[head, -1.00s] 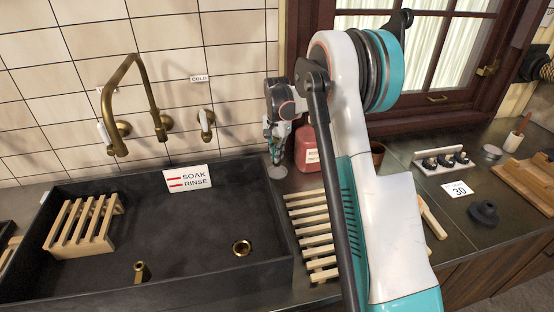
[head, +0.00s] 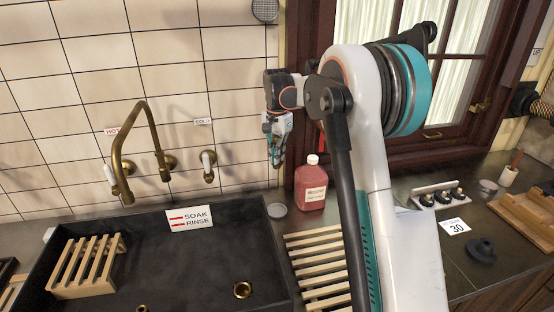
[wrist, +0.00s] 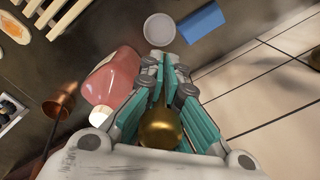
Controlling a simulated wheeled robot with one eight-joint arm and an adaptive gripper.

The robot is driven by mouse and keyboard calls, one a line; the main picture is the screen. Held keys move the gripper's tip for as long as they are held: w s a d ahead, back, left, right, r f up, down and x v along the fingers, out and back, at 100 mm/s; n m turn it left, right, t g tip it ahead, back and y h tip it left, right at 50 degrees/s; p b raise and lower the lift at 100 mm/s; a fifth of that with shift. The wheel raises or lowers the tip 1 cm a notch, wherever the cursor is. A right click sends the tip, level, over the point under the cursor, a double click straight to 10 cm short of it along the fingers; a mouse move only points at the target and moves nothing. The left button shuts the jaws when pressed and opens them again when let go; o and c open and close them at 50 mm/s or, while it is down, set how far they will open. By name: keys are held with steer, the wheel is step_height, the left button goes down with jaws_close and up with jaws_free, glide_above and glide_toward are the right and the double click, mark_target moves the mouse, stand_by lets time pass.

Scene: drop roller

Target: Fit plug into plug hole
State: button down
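My gripper (head: 275,145) is raised in front of the tiled wall, behind and left of the red bottle. In the wrist view its teal fingers (wrist: 163,70) converge around a rounded brass thing (wrist: 160,130), which is partly hidden and may be the plug. A black stopper-like piece (head: 481,249) with a knob lies on the right counter.
The brass tap (head: 125,160) rises behind the sink. Wooden racks (head: 85,268) and (head: 320,260) lie in and beside it.

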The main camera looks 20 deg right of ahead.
steer(key=shift+r+p, duration=3.15)
steer(key=shift+r, duration=1.7)
